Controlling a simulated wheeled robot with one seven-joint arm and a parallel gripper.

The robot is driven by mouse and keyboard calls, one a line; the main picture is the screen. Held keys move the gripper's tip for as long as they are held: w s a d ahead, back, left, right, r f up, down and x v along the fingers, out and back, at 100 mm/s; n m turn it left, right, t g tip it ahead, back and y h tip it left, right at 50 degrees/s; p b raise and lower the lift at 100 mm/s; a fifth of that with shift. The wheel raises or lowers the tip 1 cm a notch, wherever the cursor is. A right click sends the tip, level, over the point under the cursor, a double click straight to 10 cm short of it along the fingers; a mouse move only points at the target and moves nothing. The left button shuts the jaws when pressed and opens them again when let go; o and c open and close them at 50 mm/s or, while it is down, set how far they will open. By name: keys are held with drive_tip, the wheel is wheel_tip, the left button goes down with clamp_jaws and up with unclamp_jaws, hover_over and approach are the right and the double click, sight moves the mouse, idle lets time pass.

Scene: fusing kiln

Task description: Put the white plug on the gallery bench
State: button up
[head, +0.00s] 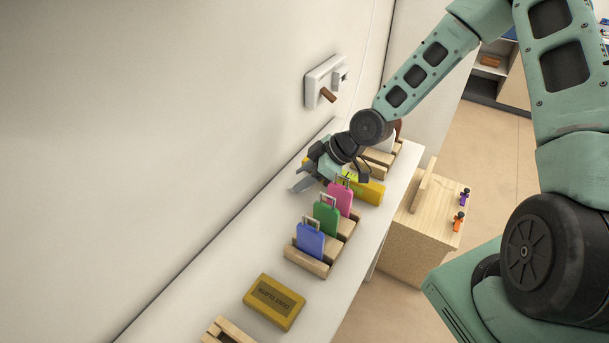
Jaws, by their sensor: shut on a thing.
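My gripper (301,184) is over the long white shelf, near the wall, with its grey fingers pointing down and left. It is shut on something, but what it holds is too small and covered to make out. I cannot pick out the white plug with certainty. A white wall fitting (313,88) carries a brown peg and a small pale part that I cannot identify. A light wooden bench-like block (408,235), possibly the gallery bench, stands right of the shelf with a purple and an orange figure on it.
Blue (310,243), green (326,218) and pink (341,199) suitcase shapes stand in wooden racks close below my gripper. A yellow block (370,192) lies beside them. Another yellow block (274,302) lies nearer. Open floor (500,150) is to the right.

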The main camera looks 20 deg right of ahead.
drive_tip(key=shift+f, duration=0.3)
drive_tip(key=o, duration=1.1)
drive_tip(key=shift+c, duration=0.2)
drive_tip(key=p+v, duration=0.2)
drive_tip(key=v, duration=1.5)
drive_tip(key=shift+r, duration=0.25)
drive_tip(key=shift+s+d, duration=0.1)
